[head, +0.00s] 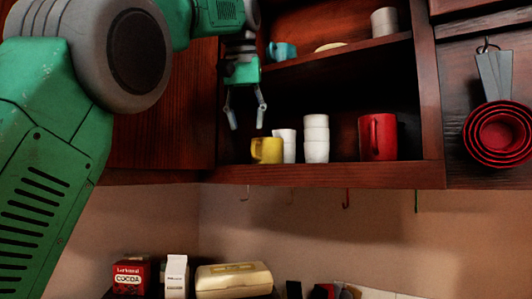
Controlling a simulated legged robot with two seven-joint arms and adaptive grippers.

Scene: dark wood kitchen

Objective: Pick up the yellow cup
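The yellow cup (267,150) stands upright at the left end of the lower cupboard shelf, with its handle toward the left. My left gripper (246,126) points downward above the yellow cup, a little to its left in the picture. Its two fingers are spread apart with nothing between them. The gripper looks apart from the cup, but its depth relative to the cup is hard to tell. My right gripper is not in view.
White cups (287,145) and a white stack (316,138) stand right of the yellow cup. A red mug (378,137) stands farther right. The upper shelf (345,49) holds a blue cup (282,51) and a grey cup (384,21). Red measuring cups (499,135) hang at right.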

